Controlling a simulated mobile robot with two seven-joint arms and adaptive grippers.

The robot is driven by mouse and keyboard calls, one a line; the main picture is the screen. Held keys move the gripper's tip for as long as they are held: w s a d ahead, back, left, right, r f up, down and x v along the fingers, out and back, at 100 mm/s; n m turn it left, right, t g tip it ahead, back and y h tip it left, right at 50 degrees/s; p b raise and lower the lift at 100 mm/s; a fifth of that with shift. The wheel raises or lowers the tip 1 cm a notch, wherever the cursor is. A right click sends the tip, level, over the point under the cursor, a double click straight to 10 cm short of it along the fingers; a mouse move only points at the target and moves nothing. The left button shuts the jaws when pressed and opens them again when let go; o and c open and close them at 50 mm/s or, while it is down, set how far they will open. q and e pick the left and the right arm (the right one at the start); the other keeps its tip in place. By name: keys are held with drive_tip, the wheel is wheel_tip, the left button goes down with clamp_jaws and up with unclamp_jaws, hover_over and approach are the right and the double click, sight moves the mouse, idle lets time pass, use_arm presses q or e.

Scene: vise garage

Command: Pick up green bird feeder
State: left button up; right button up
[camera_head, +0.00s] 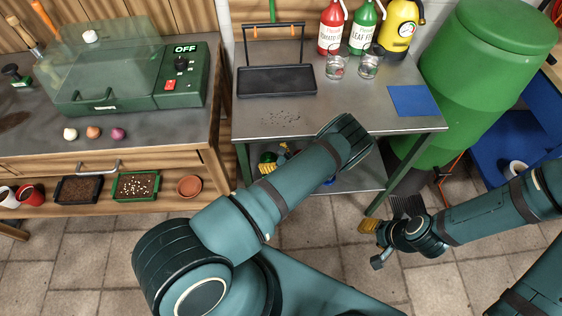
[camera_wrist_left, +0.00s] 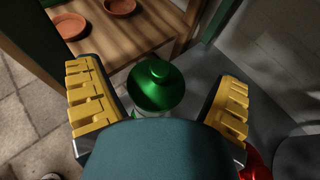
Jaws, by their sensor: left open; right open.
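The green bird feeder (camera_wrist_left: 155,88) shows in the left wrist view as a shiny green domed top with a small knob. A pale part shows just below it. My left gripper (camera_head: 268,163) reaches under the metal table's top in the head view, mostly hidden by the table and my arm. In the left wrist view its yellow-padded fingers are open, one on each side of the feeder, with visible gaps. I cannot tell the feeder apart in the head view. My right gripper (camera_head: 372,228) is open and empty above the floor, right of the table.
A metal table (camera_head: 265,122) carries a black tray (camera_head: 277,80), bottles, glass jars and a blue mat (camera_head: 413,100). A red object (camera_wrist_left: 257,163) lies right of the feeder. Terracotta saucers (camera_wrist_left: 120,8) sit on a wooden shelf beyond. A green barrel (camera_head: 475,85) stands at right.

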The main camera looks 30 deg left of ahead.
sight(267, 154)
use_arm(q)
drive_tip(key=shift+x, duration=1.75)
